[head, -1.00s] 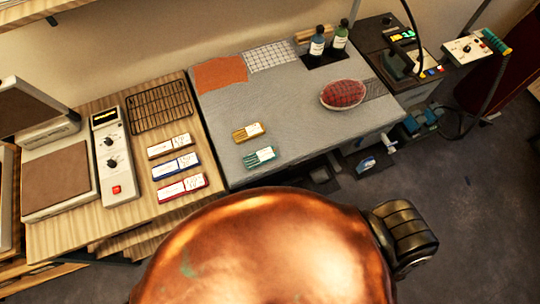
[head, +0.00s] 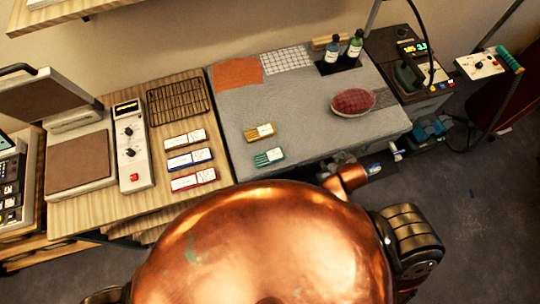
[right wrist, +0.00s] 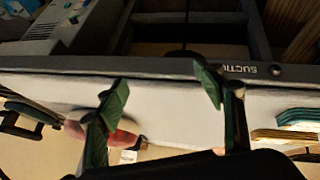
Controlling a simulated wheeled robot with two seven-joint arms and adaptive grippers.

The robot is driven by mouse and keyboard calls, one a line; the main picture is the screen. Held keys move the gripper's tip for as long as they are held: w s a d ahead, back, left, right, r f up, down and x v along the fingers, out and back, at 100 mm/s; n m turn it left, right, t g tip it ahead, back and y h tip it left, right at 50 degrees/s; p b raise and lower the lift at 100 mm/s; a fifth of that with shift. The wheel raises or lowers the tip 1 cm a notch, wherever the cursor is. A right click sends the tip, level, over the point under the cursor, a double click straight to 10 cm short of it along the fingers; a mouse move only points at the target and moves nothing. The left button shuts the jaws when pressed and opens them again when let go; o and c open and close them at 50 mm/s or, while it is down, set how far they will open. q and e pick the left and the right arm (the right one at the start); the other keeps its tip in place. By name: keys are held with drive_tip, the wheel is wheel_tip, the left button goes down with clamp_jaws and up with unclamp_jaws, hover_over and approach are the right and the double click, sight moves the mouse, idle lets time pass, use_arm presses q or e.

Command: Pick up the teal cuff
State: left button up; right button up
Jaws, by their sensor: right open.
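The teal cuff (head: 269,157) lies flat near the front edge of the grey table (head: 300,110), with a white label on it. It also shows at the right edge of the right wrist view (right wrist: 300,115), partly cut off. A mustard cuff (head: 260,132) lies just behind it. My right gripper (right wrist: 165,90) is open and empty at the table's front edge, to the side of the cuff and apart from it. In the head view only a copper part of my right arm shows by that edge. My left gripper is not in view.
White, blue and red labelled cuffs (head: 193,179) lie on the wooden table to the left. The grey surface between teal cuff and pincushion is clear.

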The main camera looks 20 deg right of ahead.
drive_tip(key=w+a+r+n+t, duration=0.3)
drive_tip(key=w+r+n+t, duration=0.55)
drive_tip(key=w+r, duration=1)
drive_tip(key=w+a+r+n+t+y, duration=0.2)
drive_tip(key=a+r+n+t+y, duration=0.25)
drive_tip(key=a+r+n, duration=0.5)
drive_tip(key=s+a+r+n+g+y, duration=0.2)
drive_tip(key=a+r+n+y, duration=0.5)
drive_tip(key=a+n+y, duration=0.4)
drive_tip(key=s+a+f+n+g+y, duration=0.1)
drive_tip(key=s+a+f+n+g, duration=0.1)
drive_tip(key=a+n+g, duration=0.35)
drive_tip(key=s+a+f+n+g+y, duration=0.2)
drive_tip(key=a+f+n+g, duration=0.15)
drive_tip(key=a+n, duration=0.2)
drive_tip(key=n+g+h, duration=0.9)
drive_tip(key=n+h, duration=0.3)
approach(270, 156)
drive_tip(key=shift+w+a+f, duration=0.15)
drive_tip(key=shift+w+f, duration=0.05)
drive_tip(key=shift+f, duration=0.25)
drive_tip(key=shift+f+p, duration=0.3)
drive_tip(key=shift+f, duration=0.05)
drive_tip(key=p+x, duration=0.1)
drive_tip(key=x, duration=0.2)
drive_tip(key=p+x, duration=0.1)
drive_tip(key=x, duration=0.2)
drive_tip(key=shift+s+a, duration=0.2)
drive_tip(key=shift+a+f, duration=0.1)
drive_tip(key=shift+f, duration=0.25)
